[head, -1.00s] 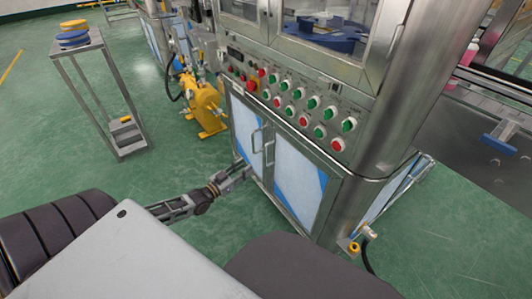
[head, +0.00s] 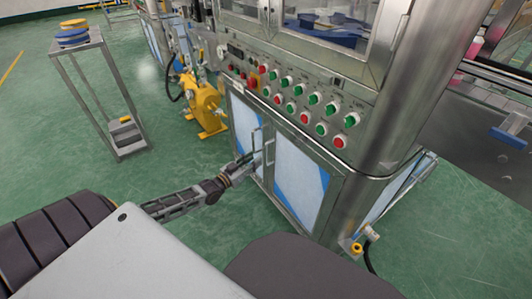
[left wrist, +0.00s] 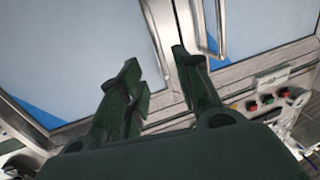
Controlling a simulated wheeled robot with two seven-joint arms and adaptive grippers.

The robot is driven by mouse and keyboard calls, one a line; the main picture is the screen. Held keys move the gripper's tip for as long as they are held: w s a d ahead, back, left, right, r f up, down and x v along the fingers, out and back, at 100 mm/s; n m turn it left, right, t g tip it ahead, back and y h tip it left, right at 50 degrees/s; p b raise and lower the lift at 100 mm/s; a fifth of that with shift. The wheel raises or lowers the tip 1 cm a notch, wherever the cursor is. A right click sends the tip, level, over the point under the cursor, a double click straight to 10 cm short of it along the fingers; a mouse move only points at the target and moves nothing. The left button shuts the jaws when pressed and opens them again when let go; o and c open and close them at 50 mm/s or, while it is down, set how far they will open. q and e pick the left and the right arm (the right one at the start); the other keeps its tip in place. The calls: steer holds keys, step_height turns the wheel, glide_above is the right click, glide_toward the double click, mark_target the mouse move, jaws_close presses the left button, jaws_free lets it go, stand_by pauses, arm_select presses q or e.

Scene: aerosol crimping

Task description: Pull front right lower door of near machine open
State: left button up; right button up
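The near machine is a steel cabinet with two lower doors under a button panel. The front right lower door (head: 298,180) has a white and blue face and looks shut. Its upright bar handle (head: 269,151) is beside the handle of the left lower door (head: 245,125). My left gripper (head: 250,159) is at these handles. In the left wrist view its two dark fingers (left wrist: 157,65) are apart. A bar handle (left wrist: 160,40) runs between the fingertips there, with a gap to each finger. A second handle (left wrist: 212,30) lies right of the fingers. My right gripper is not in view.
The button panel (head: 295,100) with red and green knobs is above the doors. A yellow device (head: 203,105) stands left of the machine. A metal stand (head: 100,95) with discs is farther left. Green floor in front is clear.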

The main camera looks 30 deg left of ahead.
arm_select(q)
steer(key=w, duration=0.2)
steer(key=b, duration=0.4)
glide_above(266, 163)
steer(key=shift+w+a, duration=0.15)
steer(key=shift+w, duration=0.15)
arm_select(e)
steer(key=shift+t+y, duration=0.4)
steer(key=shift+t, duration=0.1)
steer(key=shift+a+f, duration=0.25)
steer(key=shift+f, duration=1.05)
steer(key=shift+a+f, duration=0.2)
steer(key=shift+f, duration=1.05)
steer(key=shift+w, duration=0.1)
arm_select(q)
steer(key=shift+c, duration=1.2)
jaws_close()
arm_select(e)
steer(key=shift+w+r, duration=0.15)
